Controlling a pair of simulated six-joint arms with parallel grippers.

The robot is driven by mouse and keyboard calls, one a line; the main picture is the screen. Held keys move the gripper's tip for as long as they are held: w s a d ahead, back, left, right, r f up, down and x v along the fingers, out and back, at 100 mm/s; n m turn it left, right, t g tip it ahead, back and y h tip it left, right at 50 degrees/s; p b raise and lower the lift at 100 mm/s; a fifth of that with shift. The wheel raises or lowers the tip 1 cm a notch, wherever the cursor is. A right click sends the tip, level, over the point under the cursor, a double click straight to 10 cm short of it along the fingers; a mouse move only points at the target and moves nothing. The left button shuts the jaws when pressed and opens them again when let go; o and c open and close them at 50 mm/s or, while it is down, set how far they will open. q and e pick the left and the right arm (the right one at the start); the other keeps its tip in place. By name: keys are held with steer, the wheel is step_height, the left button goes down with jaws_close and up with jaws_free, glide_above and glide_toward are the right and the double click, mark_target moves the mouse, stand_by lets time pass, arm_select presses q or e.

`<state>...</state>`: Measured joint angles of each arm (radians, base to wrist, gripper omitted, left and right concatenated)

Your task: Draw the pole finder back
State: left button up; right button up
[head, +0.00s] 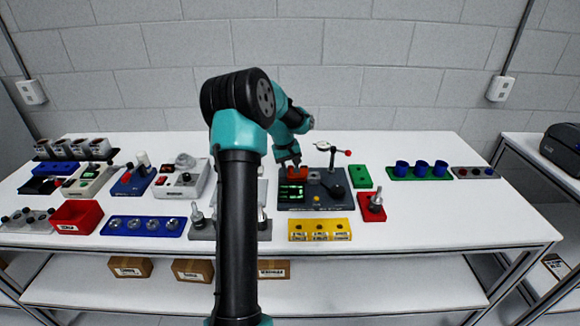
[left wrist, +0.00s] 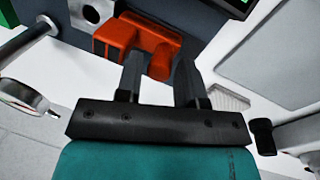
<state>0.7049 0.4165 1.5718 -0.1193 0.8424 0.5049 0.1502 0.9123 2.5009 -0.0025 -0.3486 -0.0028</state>
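A dark device (head: 310,203) with a green display stands at the middle of the table. An orange-red block (head: 297,173), which may be the pole finder, sits at its back left; no label confirms this. The left wrist view shows the block (left wrist: 150,45) as a taller part beside a lower part. My left gripper (head: 291,161) is just above and behind it, pointing down. In the left wrist view its two fingers (left wrist: 159,66) are apart, with the block's lower part showing between and beyond their tips. I cannot tell whether they touch it. My right gripper is in neither view.
A post with a dial gauge (head: 322,146) and a red-tipped rod rises at the device's back. A yellow tray (head: 320,237) lies in front, a red stand (head: 371,212) and green block (head: 361,176) to the right. The front right of the table is clear.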

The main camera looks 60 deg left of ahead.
arm_select(q)
steer(key=shift+c, duration=0.5)
jaws_close()
